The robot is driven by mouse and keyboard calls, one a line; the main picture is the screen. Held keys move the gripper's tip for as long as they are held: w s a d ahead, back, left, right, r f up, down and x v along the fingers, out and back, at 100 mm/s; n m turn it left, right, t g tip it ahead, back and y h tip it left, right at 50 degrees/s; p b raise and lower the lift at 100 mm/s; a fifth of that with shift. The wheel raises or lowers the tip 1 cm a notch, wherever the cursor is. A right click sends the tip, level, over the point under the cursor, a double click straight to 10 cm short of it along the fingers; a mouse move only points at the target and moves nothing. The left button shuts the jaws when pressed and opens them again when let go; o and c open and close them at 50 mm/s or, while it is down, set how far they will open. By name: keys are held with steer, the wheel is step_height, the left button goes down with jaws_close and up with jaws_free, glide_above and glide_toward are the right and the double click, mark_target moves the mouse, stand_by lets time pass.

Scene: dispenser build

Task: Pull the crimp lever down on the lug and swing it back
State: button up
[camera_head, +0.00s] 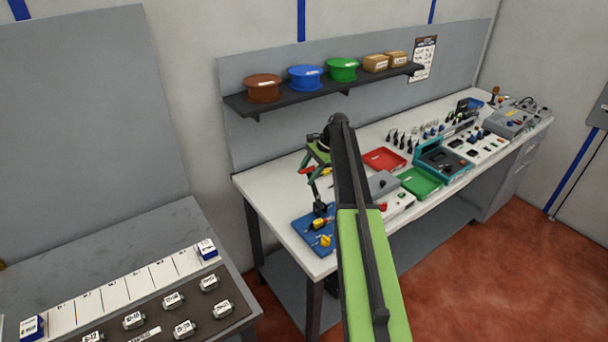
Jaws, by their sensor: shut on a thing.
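My gripper (312,172) is at the near left end of the long white bench, partly hidden by my own arm. It appears shut on the red-handled crimp lever (306,170). The lever stands up above a dark crimp press (320,209) on a blue base (313,236). Yellow and red parts (325,240) sit on the blue base in front of the press. The lug is too small to tell apart, and I cannot tell whether the press touches it.
A red tray (384,160), a green tray (420,181) and a teal instrument (443,162) stand right of my arm. A shelf (330,91) with spools and boxes hangs above. A grey table (150,235) with labelled parts is at the left. Reddish floor is free at the right.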

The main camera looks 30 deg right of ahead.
steer(key=p+v, duration=1.2)
steer(key=v, duration=0.3)
steer(key=shift+r+p, duration=0.2)
steer(key=shift+p, duration=0.1)
steer(key=shift+d, duration=0.1)
